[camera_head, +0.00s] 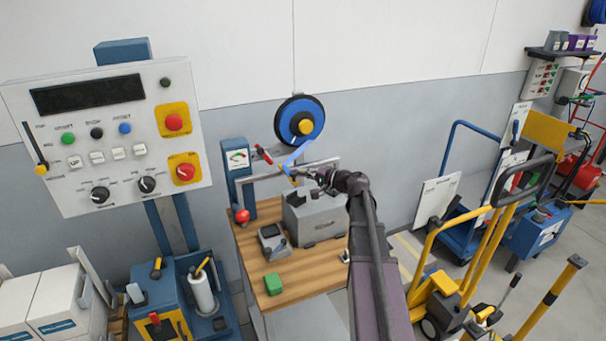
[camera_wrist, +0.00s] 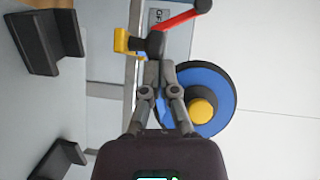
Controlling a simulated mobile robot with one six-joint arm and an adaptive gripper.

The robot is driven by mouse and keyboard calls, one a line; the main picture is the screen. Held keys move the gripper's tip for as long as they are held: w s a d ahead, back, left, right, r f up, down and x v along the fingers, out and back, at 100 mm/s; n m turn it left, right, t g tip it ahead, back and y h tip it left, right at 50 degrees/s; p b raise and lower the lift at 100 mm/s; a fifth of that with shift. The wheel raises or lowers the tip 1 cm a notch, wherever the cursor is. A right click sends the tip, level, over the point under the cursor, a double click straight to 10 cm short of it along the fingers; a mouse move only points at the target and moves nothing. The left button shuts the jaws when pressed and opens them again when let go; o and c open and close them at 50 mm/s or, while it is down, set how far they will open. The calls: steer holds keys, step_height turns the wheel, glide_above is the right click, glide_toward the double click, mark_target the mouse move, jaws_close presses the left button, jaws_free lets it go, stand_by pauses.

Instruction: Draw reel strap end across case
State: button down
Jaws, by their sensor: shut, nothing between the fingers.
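The strap reel (camera_head: 300,122) is a blue disc with a black rim and yellow hub on the wall; it also shows in the wrist view (camera_wrist: 218,82). A light blue strap (camera_head: 297,156) runs down and left from it, and its lower end meets a small yellow piece by my gripper (camera_head: 300,175). In the wrist view my gripper (camera_wrist: 154,52) has its fingers together and empty, in front of the reel edge. The yellow piece (camera_wrist: 122,41) is just left of the fingertips. The grey case (camera_head: 320,222) stands on the bench below my gripper.
A red lever (camera_wrist: 186,18) with a dark knob is near the fingertips. The wooden bench (camera_head: 305,281) carries a small grey device (camera_head: 272,240), a green block (camera_head: 273,284) and a red ball (camera_head: 242,216). A control panel (camera_head: 105,135) stands left; carts stand right.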

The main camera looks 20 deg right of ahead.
steer(key=shift+s+a, duration=0.1)
steer(key=shift+a, duration=0.05)
steer(key=w+d+p+v, duration=0.1)
steer(key=d+v, duration=0.1)
steer(key=v, duration=1.1)
steer(key=shift+w+d+r+p, duration=0.2)
steer(key=shift+w+p, duration=0.15)
steer(key=shift+w, duration=0.1)
steer(key=s+a+f+n+g+h, duration=0.1)
steer(key=s+a+f+n+g, duration=0.15)
steer(key=a+f+g, duration=0.4)
steer(key=s+a+f+n+g+h, duration=0.1)
steer(key=s+a+f+n+h, duration=0.15)
steer(key=a, duration=0.75)
steer(key=s+a+f+n+g+h, duration=0.1)
steer(key=s+a+f+n+g, duration=0.15)
steer(key=s+a+f, duration=0.4)
steer(key=s+a+f+n+g+h, duration=0.1)
steer(key=s+a+n+g+h, duration=0.1)
steer(key=s+a+h, duration=0.3)
steer(key=shift+g, duration=0.8)
